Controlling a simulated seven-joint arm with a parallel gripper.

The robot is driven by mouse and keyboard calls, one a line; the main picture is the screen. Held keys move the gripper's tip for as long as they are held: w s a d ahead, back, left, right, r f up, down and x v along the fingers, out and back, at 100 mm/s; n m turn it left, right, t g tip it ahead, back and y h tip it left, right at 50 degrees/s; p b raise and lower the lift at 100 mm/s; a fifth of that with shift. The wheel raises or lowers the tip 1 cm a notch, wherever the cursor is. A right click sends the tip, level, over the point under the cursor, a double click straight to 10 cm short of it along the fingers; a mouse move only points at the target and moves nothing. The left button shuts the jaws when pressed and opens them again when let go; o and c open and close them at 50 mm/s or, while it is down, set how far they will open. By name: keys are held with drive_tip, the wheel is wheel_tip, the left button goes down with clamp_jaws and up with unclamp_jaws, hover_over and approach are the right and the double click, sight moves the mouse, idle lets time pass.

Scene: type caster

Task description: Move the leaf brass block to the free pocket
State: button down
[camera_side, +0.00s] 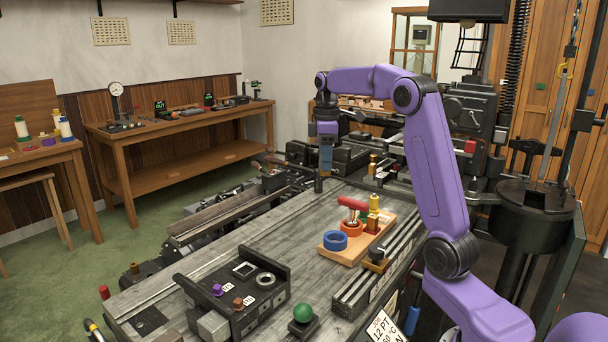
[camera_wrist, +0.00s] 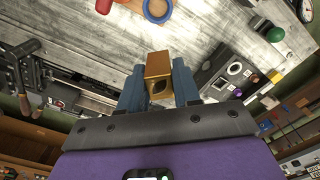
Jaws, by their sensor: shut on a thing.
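In the wrist view, my gripper (camera_wrist: 160,88) is shut on the brass block (camera_wrist: 159,69), with a blue finger on each side. A dark mark shows on the block's near face, too small to read surely as a leaf. In the side view, my gripper (camera_side: 319,182) hangs above the far part of the grey bench; I cannot make out the block there. A dark fixture (camera_side: 250,308) at the bench's near left has a square opening and a pale ring on top; it also shows right of the gripper in the wrist view (camera_wrist: 214,68). I cannot tell which pocket is free.
A wooden board (camera_side: 345,256) holds a blue ring (camera_side: 335,241), an orange ring with a red handle (camera_side: 352,204), and a brass piece (camera_side: 373,217). A green ball (camera_side: 303,313) stands at the front edge. Bare bench lies between gripper and dark fixture.

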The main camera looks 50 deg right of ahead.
drive_tip(key=s+d+f+m, duration=0.1)
drive_tip(key=s+d+m, duration=0.3)
drive_tip(key=d, duration=0.8)
drive_tip(key=s+d+f+m, duration=0.1)
drive_tip(key=s+d+m, duration=0.3)
drive_tip(key=d, duration=0.8)
wheel_tip(320, 180, down, 15)
drive_tip(key=shift+s+a+f, duration=0.15)
drive_tip(key=shift+f, duration=0.05)
drive_tip(key=shift+f, duration=0.1)
drive_tip(key=shift+f, duration=2.25)
drive_tip(key=shift+f, duration=0.3)
drive_tip(key=c, duration=0.7)
unclamp_jaws()
